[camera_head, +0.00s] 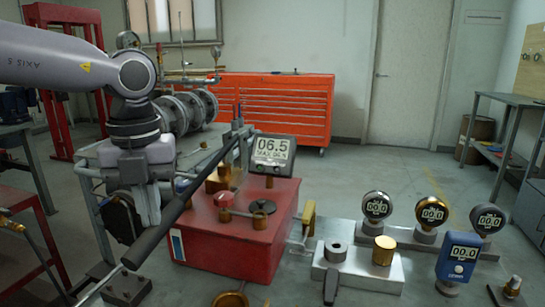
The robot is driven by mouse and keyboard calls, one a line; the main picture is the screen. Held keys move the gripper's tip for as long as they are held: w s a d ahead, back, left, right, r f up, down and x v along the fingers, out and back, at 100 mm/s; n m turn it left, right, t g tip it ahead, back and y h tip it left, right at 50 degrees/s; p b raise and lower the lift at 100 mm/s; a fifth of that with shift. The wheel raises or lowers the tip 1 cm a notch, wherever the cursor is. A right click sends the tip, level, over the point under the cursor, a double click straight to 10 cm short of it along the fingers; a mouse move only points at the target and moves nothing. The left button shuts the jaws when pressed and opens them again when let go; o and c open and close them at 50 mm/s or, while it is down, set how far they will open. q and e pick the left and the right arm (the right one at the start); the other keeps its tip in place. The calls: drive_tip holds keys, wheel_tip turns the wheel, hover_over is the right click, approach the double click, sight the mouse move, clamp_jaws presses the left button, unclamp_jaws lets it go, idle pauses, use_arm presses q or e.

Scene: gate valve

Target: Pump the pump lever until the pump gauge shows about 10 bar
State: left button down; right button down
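The pump lever (155,236) is a long dark bar with a thick grip, slanting from lower left up to the right beside the box. My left gripper (148,212) points down from above at the lever's grip. Its fingertips are at or just behind the grip; whether they clasp it is not clear. My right gripper is out of view.
To the right are a metal block (358,272) with a brass cap, several round gauges reading 00.0, such as the brass one (431,211), and a blue gauge (458,257). A red tool cabinet (276,108) stands behind. Open floor lies between.

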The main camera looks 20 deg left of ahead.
use_arm(q)
drive_tip(key=shift+s+r, duration=0.1)
drive_tip(key=shift+r, duration=0.05)
drive_tip(key=shift+r+p, duration=0.25)
drive_tip(key=shift+p, duration=0.05)
wheel_tip(320, 180, up, 12)
drive_tip(key=p, duration=0.9)
